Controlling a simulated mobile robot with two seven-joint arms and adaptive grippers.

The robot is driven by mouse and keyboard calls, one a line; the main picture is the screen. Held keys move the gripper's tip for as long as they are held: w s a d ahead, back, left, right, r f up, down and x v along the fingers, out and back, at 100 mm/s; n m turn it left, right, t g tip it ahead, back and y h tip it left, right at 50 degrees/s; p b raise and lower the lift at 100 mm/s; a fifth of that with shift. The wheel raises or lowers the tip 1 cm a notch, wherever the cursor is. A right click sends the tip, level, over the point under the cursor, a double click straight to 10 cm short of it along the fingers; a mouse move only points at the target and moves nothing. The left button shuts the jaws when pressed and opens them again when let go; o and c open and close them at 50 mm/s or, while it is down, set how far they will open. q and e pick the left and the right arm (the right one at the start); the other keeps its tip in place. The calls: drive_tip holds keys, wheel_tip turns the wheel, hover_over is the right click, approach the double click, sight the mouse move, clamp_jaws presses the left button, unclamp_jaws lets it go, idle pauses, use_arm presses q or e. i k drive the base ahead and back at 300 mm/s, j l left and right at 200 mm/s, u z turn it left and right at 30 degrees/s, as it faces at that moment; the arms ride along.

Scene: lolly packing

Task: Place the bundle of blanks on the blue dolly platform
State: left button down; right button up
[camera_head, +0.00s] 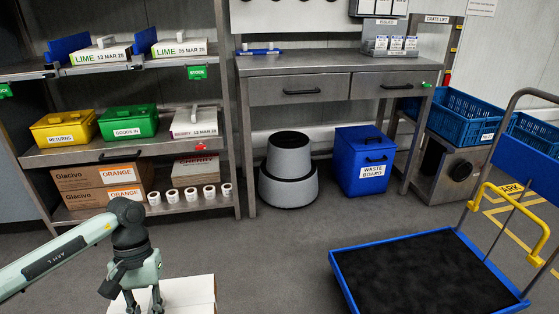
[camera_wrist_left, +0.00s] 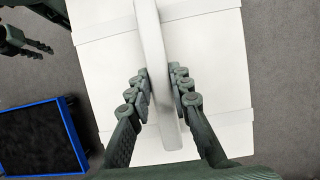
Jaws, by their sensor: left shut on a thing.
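The bundle of blanks is a white, flat block with bands and a raised white handle strap (camera_wrist_left: 152,50); its white top (camera_head: 195,292) shows at the bottom of the head view, left of the dolly. My left gripper (camera_head: 143,303) is above it, with its fingers (camera_wrist_left: 160,92) shut on the strap from both sides. The blue dolly platform (camera_head: 425,270), black-topped with a blue rim, is at the lower right; it also shows in the left wrist view (camera_wrist_left: 42,138). My right gripper (camera_wrist_left: 38,46) shows small at the upper left of the wrist view; its opening is unclear.
A yellow handle (camera_head: 520,215) and grey rail rise at the dolly's right. Behind are shelves with boxes (camera_head: 100,183), a grey round bin (camera_head: 288,172) and a blue waste-board bin (camera_head: 364,160). The dolly platform is empty, and the floor between bundle and dolly is clear.

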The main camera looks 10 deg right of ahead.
sight(431, 291)
drive_tip(key=k+l, duration=0.1)
drive_tip(key=l, duration=0.55)
drive_tip(key=k+l, duration=0.1)
drive_tip(key=l, duration=1.25)
drive_tip(key=k+l, duration=0.15)
drive_tip(key=l, duration=0.5)
